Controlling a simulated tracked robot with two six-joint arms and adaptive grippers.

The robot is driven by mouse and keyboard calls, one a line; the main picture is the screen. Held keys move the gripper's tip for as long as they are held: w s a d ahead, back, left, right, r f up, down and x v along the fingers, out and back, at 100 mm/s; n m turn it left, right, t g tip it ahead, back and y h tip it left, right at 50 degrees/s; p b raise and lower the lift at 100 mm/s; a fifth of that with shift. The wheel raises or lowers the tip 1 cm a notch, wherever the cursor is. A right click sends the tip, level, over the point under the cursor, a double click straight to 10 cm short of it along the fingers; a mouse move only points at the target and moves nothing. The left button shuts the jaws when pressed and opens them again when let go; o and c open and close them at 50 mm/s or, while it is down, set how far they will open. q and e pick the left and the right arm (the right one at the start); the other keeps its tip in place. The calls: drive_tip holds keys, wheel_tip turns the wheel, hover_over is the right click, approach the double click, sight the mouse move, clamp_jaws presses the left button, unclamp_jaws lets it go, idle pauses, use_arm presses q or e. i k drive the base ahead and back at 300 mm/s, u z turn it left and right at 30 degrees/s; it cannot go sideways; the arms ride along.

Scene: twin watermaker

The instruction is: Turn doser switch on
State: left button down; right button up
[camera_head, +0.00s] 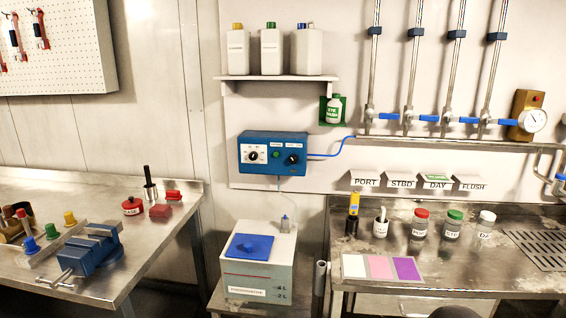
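The doser is a blue box (273,154) on the white wall panel, below the shelf of bottles. It has a white-faced dial (254,156) at left, a small green button or lamp (276,154) in the middle and a black knob (292,159) at right. Small labels sit above the dial and knob, too small to read. I cannot tell which control is the switch or how it is set. A blue tube runs from the box's right side, and a thin line runs down to the white tank below.
A white tank (257,283) with a blue lid stands below the doser. A steel bench (150,262) with a blue vise is at left. A steel counter (456,272) with jars is at right. A shelf (275,79) holds three bottles. The space before the doser is clear.

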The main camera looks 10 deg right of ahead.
sight(294, 158)
drive_tip(key=i, duration=0.85)
drive_tip(key=z, duration=0.05)
